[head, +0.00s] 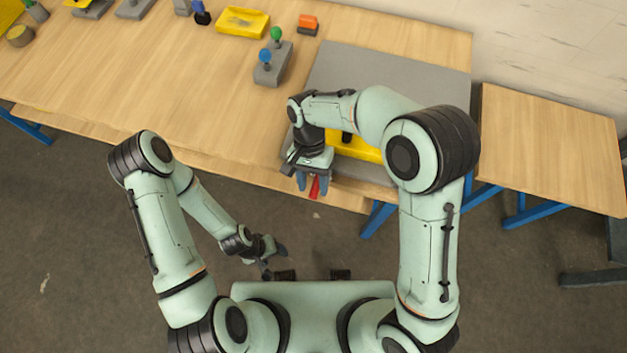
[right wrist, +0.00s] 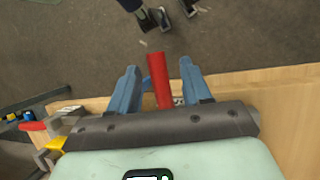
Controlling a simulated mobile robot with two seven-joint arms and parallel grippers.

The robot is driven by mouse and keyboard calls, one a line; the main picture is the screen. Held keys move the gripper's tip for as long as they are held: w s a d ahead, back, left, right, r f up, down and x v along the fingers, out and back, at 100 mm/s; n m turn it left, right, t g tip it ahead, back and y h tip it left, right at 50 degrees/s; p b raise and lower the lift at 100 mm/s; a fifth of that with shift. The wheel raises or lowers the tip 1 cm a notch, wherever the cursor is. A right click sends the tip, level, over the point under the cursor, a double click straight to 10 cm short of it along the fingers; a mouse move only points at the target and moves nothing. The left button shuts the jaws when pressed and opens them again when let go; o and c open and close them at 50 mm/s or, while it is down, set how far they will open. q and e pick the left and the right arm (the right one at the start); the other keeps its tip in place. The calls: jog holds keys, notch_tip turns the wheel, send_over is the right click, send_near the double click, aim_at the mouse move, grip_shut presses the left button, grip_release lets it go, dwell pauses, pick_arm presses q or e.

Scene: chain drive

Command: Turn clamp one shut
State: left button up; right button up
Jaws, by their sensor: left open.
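A red handle (head: 315,189), seemingly the clamp's lever, sticks out past the front edge of the table. It also shows in the right wrist view (right wrist: 159,80). My right gripper (head: 313,184) is above it with blue fingers open, one on each side of the handle. In the right wrist view (right wrist: 160,82) a gap shows between each finger and the handle. The clamp's body is hidden under the gripper. My left gripper (head: 275,262) is open and empty, off the table near my base.
A yellow part (head: 362,149) lies on a grey plate (head: 432,75), partly behind my right arm. Another red-handled part (right wrist: 33,126) shows at the left of the right wrist view. A grey block with blue and green knobs (head: 271,69) stands left of the plate. The table's left middle is clear.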

pick_arm(q)
jog(key=w+r+p, duration=0.2)
jog(key=r, duration=0.1)
jog(key=shift+w, duration=0.4)
pick_arm(e)
jog(key=v, duration=1.3)
jog(key=shift+r, duration=0.2)
pick_arm(q)
jog(key=shift+s, duration=0.15)
pick_arm(e)
jog(key=shift+f, duration=0.1)
